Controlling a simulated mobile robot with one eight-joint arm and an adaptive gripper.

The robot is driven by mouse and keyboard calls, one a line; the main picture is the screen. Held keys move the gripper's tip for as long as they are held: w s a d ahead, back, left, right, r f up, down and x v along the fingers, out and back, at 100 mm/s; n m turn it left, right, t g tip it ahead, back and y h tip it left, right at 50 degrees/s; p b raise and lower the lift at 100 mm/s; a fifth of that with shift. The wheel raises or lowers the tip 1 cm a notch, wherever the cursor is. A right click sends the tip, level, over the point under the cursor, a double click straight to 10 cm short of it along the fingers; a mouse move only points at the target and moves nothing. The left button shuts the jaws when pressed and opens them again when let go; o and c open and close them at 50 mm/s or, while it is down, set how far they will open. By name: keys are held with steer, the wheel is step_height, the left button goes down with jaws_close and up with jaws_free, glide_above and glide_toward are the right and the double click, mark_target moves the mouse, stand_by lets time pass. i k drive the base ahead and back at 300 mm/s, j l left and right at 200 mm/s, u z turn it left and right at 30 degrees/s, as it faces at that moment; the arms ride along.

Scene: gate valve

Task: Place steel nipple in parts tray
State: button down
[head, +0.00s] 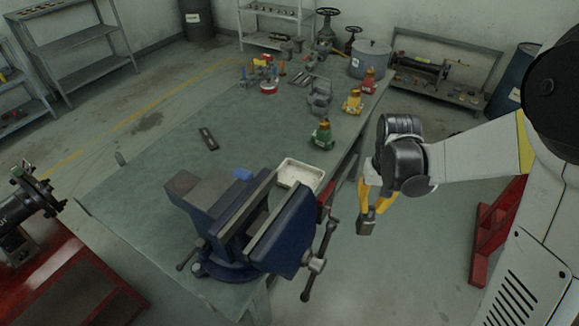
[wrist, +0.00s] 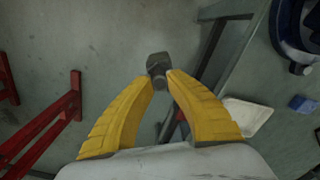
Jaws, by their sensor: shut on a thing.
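My gripper (head: 374,200) has yellow fingers and is shut on a small dark grey metal piece, seemingly the steel nipple (head: 367,222). In the wrist view the nipple (wrist: 158,68) sits between the fingertips of my gripper (wrist: 160,80). My gripper hangs over the floor, off the right edge of the workbench. The parts tray (head: 318,177) is a shallow white tray on the bench, behind the vise and left of my gripper. It also shows in the wrist view (wrist: 246,118), right of the fingers. Part of the tray is hidden by the vise in the head view.
A large blue vise (head: 279,235) stands on the green workbench (head: 150,212), close to the tray. Green, yellow and red valves (head: 353,101) stand farther back along the bench's right side. Red stands (head: 494,228) are on the floor at right.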

mark_target(298, 177)
steer(key=i+l+u, duration=0.2)
steer(key=i, duration=0.25)
steer(key=i+l+u, duration=0.15)
steer(key=i, duration=0.25)
